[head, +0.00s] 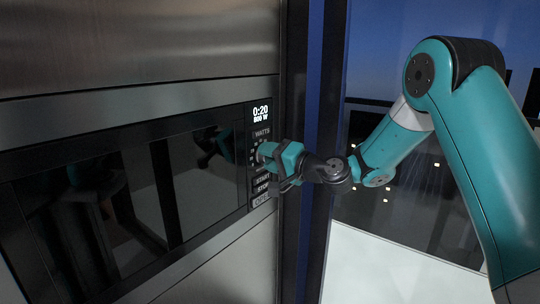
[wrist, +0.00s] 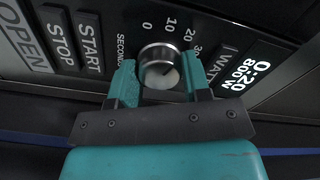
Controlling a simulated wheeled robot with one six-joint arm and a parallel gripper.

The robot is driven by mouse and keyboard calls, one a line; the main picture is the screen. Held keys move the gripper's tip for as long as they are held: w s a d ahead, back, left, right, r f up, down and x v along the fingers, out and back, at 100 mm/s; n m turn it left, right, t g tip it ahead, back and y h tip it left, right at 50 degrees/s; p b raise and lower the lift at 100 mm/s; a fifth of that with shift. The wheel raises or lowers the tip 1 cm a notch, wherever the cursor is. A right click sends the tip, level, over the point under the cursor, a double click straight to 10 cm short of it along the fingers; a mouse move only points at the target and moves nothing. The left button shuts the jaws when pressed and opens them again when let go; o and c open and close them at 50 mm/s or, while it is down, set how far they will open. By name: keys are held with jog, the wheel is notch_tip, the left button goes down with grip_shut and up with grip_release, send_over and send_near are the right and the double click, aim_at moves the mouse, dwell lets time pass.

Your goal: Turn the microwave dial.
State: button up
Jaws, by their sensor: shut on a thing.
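The microwave (head: 180,180) is built into a metal-fronted wall at the left of the head view. Its dial (wrist: 158,66) is a round silver knob in the wrist view, ringed by seconds marks of 0, 10, 20 and 30. The display (wrist: 243,73) reads 0:20 and 800 W, and it also shows in the head view (head: 261,113). My gripper (wrist: 158,75) has its teal fingers on both sides of the dial and is shut on it. In the head view my gripper (head: 266,152) reaches the control panel and hides the dial.
START (wrist: 89,41) and STOP (wrist: 60,43) buttons and an OPEN button (wrist: 23,42) lie left of the dial in the wrist view. A dark blue vertical post (head: 322,150) stands right of the microwave. A window (head: 415,190) is behind my arm.

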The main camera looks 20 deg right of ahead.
jog(key=shift+m, duration=0.7)
jog(key=o, duration=0.9)
jog(key=shift+o, duration=0.2)
jog(key=shift+d, duration=0.1)
jog(key=b+v, duration=0.5)
jog(key=v, duration=1.2)
jog(key=shift+s, duration=0.15)
jog(key=shift+d, duration=0.1)
